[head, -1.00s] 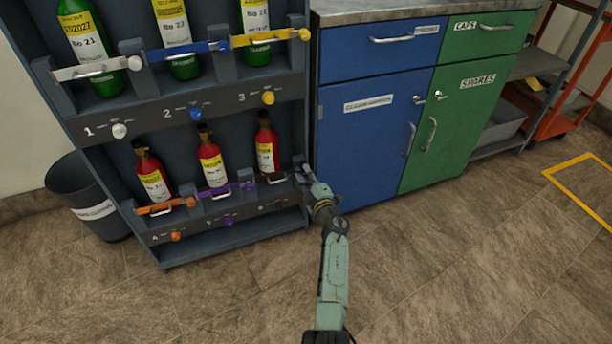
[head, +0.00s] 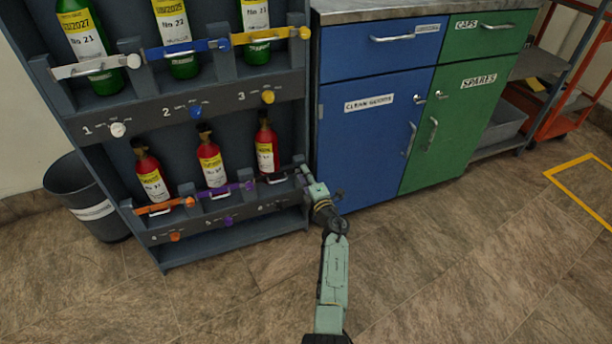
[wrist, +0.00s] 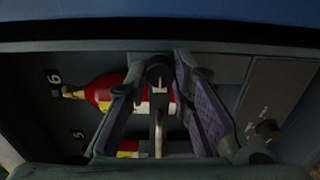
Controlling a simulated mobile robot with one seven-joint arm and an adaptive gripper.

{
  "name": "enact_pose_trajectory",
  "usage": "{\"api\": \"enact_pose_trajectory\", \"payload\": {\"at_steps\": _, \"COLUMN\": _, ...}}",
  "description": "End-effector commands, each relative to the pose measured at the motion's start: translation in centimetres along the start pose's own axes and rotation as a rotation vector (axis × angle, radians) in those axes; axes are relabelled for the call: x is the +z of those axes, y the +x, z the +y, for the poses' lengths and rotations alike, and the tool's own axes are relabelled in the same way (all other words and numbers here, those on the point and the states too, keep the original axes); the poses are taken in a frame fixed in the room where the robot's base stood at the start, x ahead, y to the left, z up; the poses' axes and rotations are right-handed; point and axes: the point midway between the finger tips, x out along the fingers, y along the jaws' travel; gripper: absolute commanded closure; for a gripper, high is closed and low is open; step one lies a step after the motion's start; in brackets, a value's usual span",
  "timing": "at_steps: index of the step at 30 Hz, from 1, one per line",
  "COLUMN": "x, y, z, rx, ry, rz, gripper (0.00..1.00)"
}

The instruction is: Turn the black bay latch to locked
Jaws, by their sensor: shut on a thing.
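The black bay latch (head: 287,173) is at the right end of the rack's lower row, in front of the red bottle (head: 266,150) of bay 6. My gripper (head: 301,170) is at the latch's right end in the head view. In the wrist view the latch's dark end (wrist: 160,73) lies between the two fingertips of my gripper (wrist: 158,82), and I hold it. A metal loop (wrist: 158,130) shows between the fingers. The red bottle (wrist: 102,92) is partly hidden behind a finger. The latch's exact angle is hard to tell.
An orange latch (head: 163,207) and a purple latch (head: 222,190) cross the neighbouring lower bays. A black round knob (wrist: 268,128) is on the panel near my gripper. The blue cabinet (head: 365,145) stands close on the right. The floor in front is clear.

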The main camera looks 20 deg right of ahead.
Motion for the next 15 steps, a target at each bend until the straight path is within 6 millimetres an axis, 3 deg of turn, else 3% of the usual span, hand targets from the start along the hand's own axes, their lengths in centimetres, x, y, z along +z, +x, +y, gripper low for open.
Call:
{"api": "enact_pose_trajectory", "payload": {"at_steps": 6, "x": -0.01, "y": -0.01, "z": -0.03, "rx": -0.001, "ry": 0.000, "rz": 0.000, "gripper": 1.00}}
{"api": "enact_pose_trajectory", "payload": {"at_steps": 7, "x": -0.01, "y": -0.01, "z": -0.03, "rx": -0.001, "ry": 0.000, "rz": 0.000, "gripper": 0.76}}
{"api": "enact_pose_trajectory", "payload": {"at_steps": 15, "x": -0.01, "y": -0.01, "z": -0.02, "rx": 0.000, "ry": 0.001, "rz": 0.000, "gripper": 0.58}}
